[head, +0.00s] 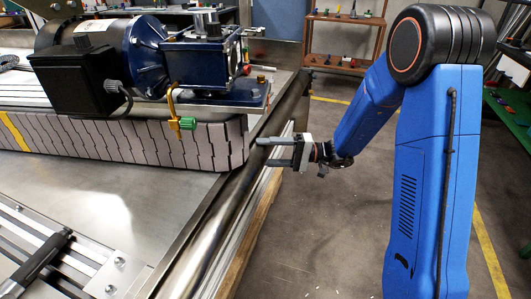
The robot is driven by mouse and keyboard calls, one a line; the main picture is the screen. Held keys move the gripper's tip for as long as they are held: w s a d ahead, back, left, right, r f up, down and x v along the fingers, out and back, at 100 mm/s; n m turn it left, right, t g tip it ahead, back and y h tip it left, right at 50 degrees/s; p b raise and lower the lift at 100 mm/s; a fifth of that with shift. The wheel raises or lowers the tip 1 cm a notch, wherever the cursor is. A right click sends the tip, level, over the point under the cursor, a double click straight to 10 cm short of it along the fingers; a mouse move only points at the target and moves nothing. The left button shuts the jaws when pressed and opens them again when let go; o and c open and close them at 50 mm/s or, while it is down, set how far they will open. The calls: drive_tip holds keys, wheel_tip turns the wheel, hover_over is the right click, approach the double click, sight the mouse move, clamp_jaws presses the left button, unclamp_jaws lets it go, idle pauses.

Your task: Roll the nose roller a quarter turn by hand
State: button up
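The nose roller appears to be the long polished metal cylinder (221,228) along the right edge of the steel conveyor frame. It runs from the bottom of the head view up toward the back right. My gripper (263,151) comes from the right with its two grey fingers pointing left. The fingers are apart, with nothing visible between them. Their tips overlap the roller's upper stretch in the picture. I cannot tell whether they touch it.
A segmented grey belt (150,142) with a yellow stripe lies left of the gripper. Open floor (330,240) lies right of the frame; shelves (340,40) stand behind.

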drive_tip(key=shift+h, duration=0.3)
drive_tip(key=shift+r+m+h, duration=0.3)
drive_tip(key=shift+m+h, duration=0.2)
drive_tip(key=shift+h, duration=0.6)
drive_tip(key=shift+r+m+h, duration=0.2)
drive_tip(key=shift+m+h, duration=0.2)
drive_tip(key=shift+h, duration=0.9)
drive_tip(key=o, duration=1)
drive_tip(key=shift+o, duration=0.2)
drive_tip(key=v, duration=1.7)
drive_tip(key=shift+w+r, duration=0.15)
drive_tip(key=shift+r, duration=0.1)
